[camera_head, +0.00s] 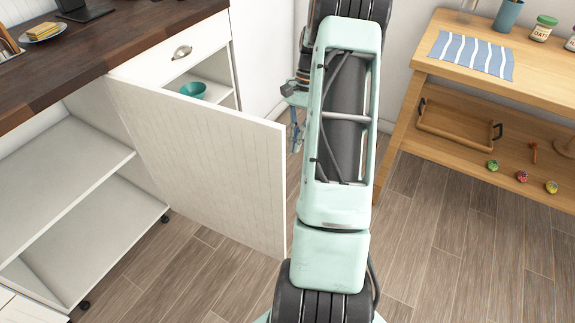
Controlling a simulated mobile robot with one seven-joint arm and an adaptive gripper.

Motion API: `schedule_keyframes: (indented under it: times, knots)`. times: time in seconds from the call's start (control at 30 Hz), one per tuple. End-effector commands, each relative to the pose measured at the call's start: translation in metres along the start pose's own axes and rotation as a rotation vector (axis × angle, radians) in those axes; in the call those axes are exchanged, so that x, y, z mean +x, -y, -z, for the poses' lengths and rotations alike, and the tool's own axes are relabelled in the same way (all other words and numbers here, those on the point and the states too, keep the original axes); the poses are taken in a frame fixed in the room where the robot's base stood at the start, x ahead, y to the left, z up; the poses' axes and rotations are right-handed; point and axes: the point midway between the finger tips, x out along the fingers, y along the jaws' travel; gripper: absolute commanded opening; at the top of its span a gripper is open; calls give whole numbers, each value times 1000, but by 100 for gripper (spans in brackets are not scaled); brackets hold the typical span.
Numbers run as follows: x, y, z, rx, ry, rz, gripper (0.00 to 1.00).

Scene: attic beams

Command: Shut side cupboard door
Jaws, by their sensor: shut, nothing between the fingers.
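The white cupboard door (215,160) stands wide open, jutting out from under the dark wooden counter into the room. Its left edge meets the cabinets and its free edge is near the middle of the picture. Behind it, below a drawer, an open white compartment (222,73) holds a teal bowl (193,90). The door hides the lower part of that compartment. My gripper (296,138) hangs just beyond the door's free edge, pointing down, small and partly covered by my arm. It is shut and empty. Whether it touches the door cannot be told.
White open shelves (75,160) on casters are at left. The dark counter (110,42) carries a plate of yellow food (43,32). A wooden bench (470,75) with a striped cloth (472,54) and a lower tray (455,125) stands at right. The wood floor between is clear.

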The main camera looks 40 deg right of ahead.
Motion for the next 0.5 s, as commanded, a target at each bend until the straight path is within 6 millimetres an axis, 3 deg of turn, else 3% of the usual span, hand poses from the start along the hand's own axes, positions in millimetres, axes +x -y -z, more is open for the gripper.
schedule_keyframes:
  times: [0.03, 0.17, 0.5]
  knots:
    - [14, 0, 0, -1, 4, -1, 0]
    - [39, 0, -1, 0, 1, 0, 0]
    - [48, 0, -34, 0, -1, 0, 0]
